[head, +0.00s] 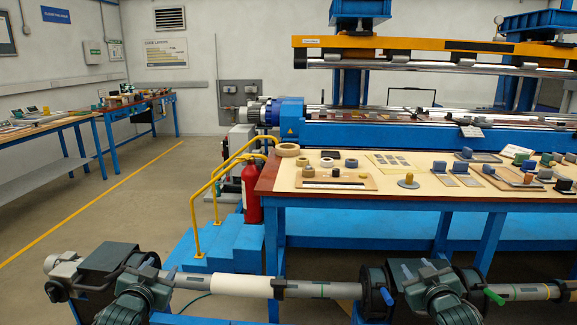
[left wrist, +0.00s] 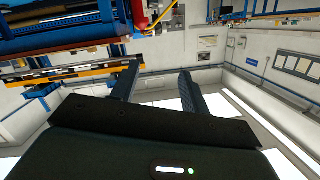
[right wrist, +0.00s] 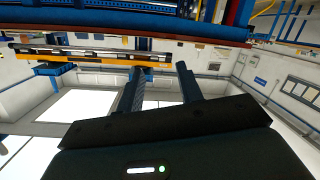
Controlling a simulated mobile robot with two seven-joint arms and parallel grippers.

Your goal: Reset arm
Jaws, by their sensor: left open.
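My left gripper (left wrist: 158,70) shows in the left wrist view with its two dark fingers apart and nothing between them. My right gripper (right wrist: 160,66) shows in the right wrist view, also with its fingers apart and empty. Both wrist views are tipped over, with the blue machine and its yellow beam (left wrist: 70,72) at the upper left and bright ceiling panels low down. Neither gripper touches anything in these views.
Floor farther left is clear.

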